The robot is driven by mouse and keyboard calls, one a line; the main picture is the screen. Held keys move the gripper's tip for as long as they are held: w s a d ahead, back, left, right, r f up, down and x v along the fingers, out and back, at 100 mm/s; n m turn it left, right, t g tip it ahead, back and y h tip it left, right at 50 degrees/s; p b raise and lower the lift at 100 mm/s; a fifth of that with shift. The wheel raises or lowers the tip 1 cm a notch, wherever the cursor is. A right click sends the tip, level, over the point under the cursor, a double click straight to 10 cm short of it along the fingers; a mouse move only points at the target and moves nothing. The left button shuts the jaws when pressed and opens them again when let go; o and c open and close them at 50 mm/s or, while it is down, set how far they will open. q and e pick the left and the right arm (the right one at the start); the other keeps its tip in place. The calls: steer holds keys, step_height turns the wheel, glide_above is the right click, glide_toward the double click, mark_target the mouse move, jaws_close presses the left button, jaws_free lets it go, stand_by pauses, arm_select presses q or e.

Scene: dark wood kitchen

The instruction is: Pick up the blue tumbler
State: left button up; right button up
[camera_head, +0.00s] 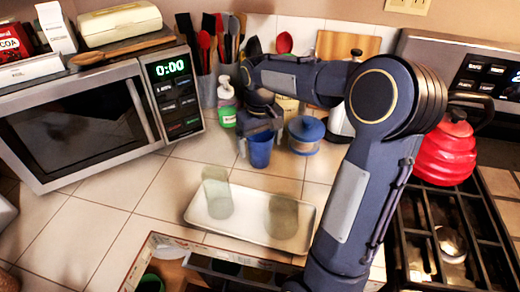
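The blue tumbler (260,154) stands upright on the tiled counter, behind the white tray. My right arm reaches over the counter from the lower right, and my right gripper (259,132) is at the tumbler's top, pointing down. The gripper hides part of the rim. I cannot tell whether its fingers are closed on the wall or only around it. My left gripper is not in view.
A white tray (236,237) holds two translucent greenish glasses. A microwave (90,125) is at left; the stove with a red kettle (446,152) is at right.

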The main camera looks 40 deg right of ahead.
steer(key=c, duration=0.9)
steer(key=shift+r, duration=0.15)
